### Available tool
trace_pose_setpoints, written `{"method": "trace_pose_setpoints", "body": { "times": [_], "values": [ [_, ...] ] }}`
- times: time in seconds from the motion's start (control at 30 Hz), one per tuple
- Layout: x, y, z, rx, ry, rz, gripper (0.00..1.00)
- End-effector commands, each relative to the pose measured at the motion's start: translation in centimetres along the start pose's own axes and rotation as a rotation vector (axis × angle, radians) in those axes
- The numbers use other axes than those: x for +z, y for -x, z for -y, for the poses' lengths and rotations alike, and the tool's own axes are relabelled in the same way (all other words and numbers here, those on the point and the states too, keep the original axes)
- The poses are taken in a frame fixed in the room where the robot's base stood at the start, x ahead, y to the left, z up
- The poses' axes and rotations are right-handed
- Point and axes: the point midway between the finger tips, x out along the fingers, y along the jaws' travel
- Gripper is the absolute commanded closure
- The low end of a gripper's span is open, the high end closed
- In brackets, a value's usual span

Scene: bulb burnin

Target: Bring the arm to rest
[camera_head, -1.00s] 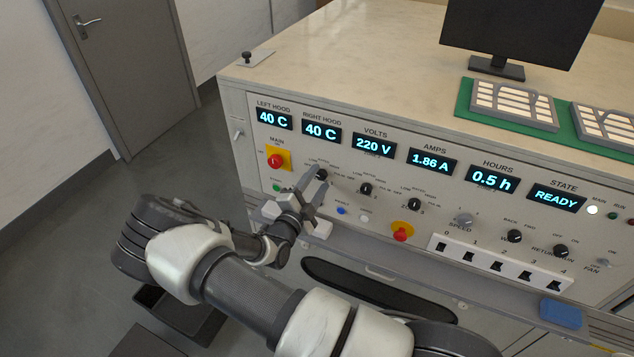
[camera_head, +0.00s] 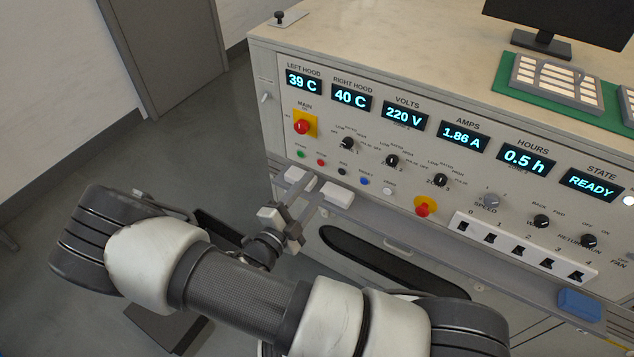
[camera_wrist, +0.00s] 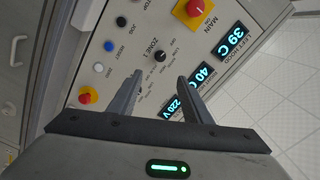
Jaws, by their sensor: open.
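My gripper (camera_head: 308,208) is at the front left of the control console (camera_head: 400,60), in front of and below the row of small coloured buttons. Its two fingers are apart with nothing between them, and it also shows open in the wrist view (camera_wrist: 160,90). In the wrist view the fingers overlap the panel near the ZONE 1 knob (camera_wrist: 160,57). My arm reaches across the lower part of the head view. The displays read 39 C on the left hood (camera_head: 303,82), 40 C on the right hood, 220 V, 1.86 A, 0.5 h and READY.
The red main switch (camera_head: 302,127) on its yellow plate and a red stop button (camera_head: 425,208) stick out of the panel. A row of numbered switches (camera_head: 524,249) and a blue block (camera_head: 580,305) are farther right. Open floor (camera_head: 150,150) lies left of the console.

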Motion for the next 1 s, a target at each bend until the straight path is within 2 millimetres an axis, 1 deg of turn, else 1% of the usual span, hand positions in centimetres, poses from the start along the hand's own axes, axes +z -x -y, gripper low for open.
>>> {"method": "trace_pose_setpoints", "body": {
  "times": [0.53, 0.63, 0.67, 0.77, 0.8, 0.87, 0.9, 0.97, 1.0],
  "values": [
    [-0.1, 0.1, 0.0, 0.001, -0.003, -0.002, 0.55],
    [-0.9, -0.2, 0.5, 0.031, -0.060, -0.031, 0.55],
    [-1.4, -0.4, 0.7, 0.051, -0.098, -0.052, 0.55],
    [-4.2, -1.1, 1.8, 0.147, -0.305, -0.163, 0.55],
    [-5.8, -1.4, 2.3, 0.195, -0.419, -0.227, 0.55],
    [-8.2, -1.6, 2.9, 0.266, -0.607, -0.338, 0.55],
    [-9.9, -1.7, 3.3, 0.308, -0.737, -0.421, 0.55],
    [-12.2, -1.5, 3.8, 0.363, -0.927, -0.546, 0.55],
    [-13.7, -1.3, 4.2, 0.392, -1.054, -0.632, 0.55]
  ]
}}
